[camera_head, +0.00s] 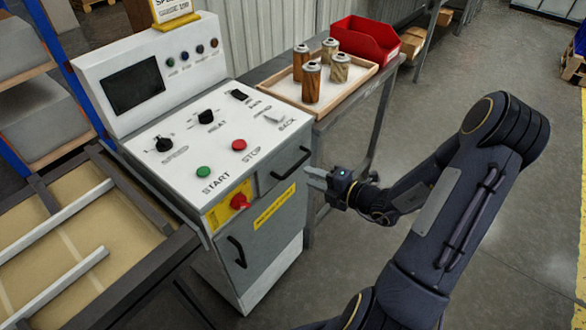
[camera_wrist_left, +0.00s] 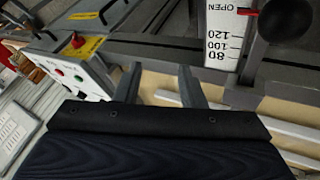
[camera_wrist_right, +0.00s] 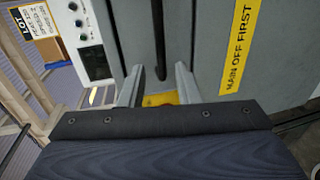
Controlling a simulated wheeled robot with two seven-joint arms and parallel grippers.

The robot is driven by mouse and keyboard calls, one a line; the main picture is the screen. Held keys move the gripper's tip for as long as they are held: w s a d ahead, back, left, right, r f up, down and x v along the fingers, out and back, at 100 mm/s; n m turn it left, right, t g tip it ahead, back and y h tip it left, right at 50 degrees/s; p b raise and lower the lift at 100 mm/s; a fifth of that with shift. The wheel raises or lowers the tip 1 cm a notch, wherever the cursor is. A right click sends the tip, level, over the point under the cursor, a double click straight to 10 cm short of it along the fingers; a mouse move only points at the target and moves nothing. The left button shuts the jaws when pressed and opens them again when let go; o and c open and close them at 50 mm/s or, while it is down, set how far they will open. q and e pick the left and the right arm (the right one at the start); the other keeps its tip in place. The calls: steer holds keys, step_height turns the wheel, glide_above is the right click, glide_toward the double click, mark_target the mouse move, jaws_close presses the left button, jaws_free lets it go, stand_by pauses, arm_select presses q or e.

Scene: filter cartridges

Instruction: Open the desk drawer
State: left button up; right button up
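The grey control desk (camera_head: 215,150) stands left of centre in the head view. Its drawer (camera_head: 268,180) looks shut, with a dark bar handle (camera_head: 291,163) on its front. My right gripper (camera_head: 317,178) is open just to the right of the handle. In the right wrist view the dark handle (camera_wrist_right: 159,40) lies in line with the gap between the open fingers; I cannot tell whether they touch it. My left gripper (camera_wrist_left: 158,86) is open and empty in the left wrist view, and it is out of the head view.
Behind the desk, a wooden tray (camera_head: 345,94) holds several cartridges beside a red bin (camera_head: 364,41).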

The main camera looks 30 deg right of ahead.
mark_target(294, 170)
steer(key=x, duration=0.7)
steer(key=shift+w+a+f, duration=0.1)
steer(key=shift+w, duration=0.25)
steer(key=shift+c, duration=0.3)
jaws_close()
